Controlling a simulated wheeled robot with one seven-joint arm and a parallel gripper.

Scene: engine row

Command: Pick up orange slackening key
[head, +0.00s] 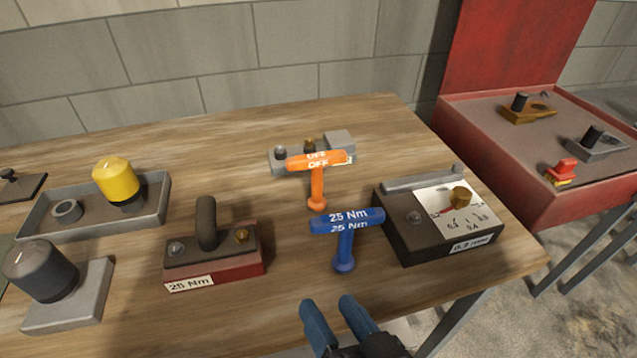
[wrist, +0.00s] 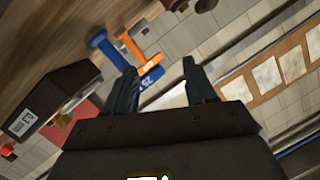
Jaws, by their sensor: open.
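The orange slackening key (head: 317,180) stands upright on the wooden table in the head view, its T-shaped handle on top marked "OFF". It also shows in the wrist view (wrist: 131,46), just beyond the fingertips. A similar blue key (head: 346,240) marked "25 Nm" stands in front of it, a little to the right, and shows in the wrist view (wrist: 104,46). My gripper (head: 328,304) is at the table's front edge, open and empty, nearer to the blue key than to the orange one. It touches neither key in the head view.
A red-based block (head: 215,270) with a black handle stands left of the keys. A dark box (head: 420,242) with a dial stands at right. A grey fixture (head: 340,143) is behind the orange key. A grey tray (head: 90,227) holds a yellow-capped part at left. A red bench (head: 500,170) stands at right.

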